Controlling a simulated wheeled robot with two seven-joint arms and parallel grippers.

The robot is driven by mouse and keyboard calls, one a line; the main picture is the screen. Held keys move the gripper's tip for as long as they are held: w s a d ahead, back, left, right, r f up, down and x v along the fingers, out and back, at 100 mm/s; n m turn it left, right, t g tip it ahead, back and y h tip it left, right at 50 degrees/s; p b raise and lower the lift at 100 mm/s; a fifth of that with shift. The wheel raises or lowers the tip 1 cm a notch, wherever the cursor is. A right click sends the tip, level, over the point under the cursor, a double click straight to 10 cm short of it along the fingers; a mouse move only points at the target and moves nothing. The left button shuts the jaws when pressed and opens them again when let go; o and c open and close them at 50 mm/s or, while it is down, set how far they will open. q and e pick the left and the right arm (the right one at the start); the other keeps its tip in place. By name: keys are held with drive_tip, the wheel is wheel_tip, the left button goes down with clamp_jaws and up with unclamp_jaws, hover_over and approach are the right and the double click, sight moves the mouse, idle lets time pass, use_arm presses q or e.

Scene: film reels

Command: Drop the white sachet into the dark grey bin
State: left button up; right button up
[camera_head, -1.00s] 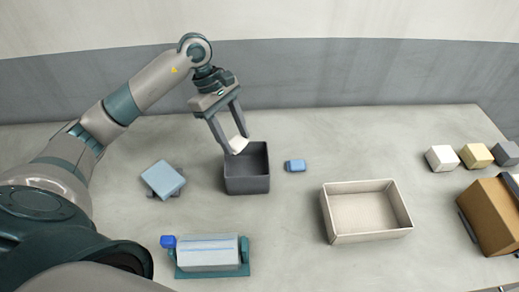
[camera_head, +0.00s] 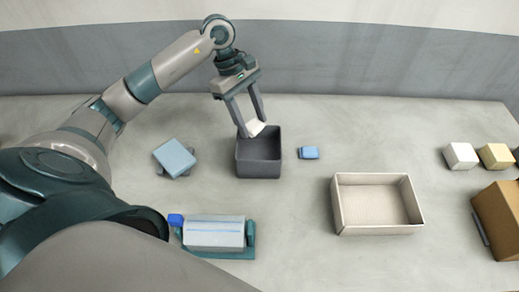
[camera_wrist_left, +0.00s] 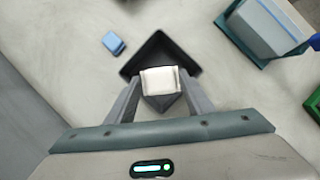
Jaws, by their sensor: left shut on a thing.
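The white sachet (camera_head: 256,127) is held between the fingertips of my left gripper (camera_head: 253,130), above the back part of the dark grey bin (camera_head: 258,168). The bin is an open square box standing on the table. In the left wrist view the sachet (camera_wrist_left: 160,81) sits between the two fingers, with the dark bin (camera_wrist_left: 179,47) behind and below it. The sachet covers part of the bin's opening in that view. My right gripper is not in view.
A small blue block (camera_head: 309,153) lies just right of the bin. A light blue box (camera_head: 174,158) is to its left. A teal holder (camera_head: 251,240) with a pale block stands in front. A beige tray (camera_head: 345,228), several small blocks and a cardboard box (camera_head: 500,219) are to the right.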

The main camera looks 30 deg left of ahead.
use_arm(q)
drive_tip(key=shift+f+b, duration=0.35)
drive_tip(key=shift+f, duration=1.65)
drive_tip(key=o, duration=1.1)
drive_tip(key=s+b+v, duration=0.1)
drive_tip(key=b+v, duration=0.4)
drive_tip(key=v, duration=1.2)
drive_tip(key=shift+w+r, duration=0.2)
drive_tip(key=shift+w, duration=0.25)
drive_tip(key=shift+a, duration=0.1)
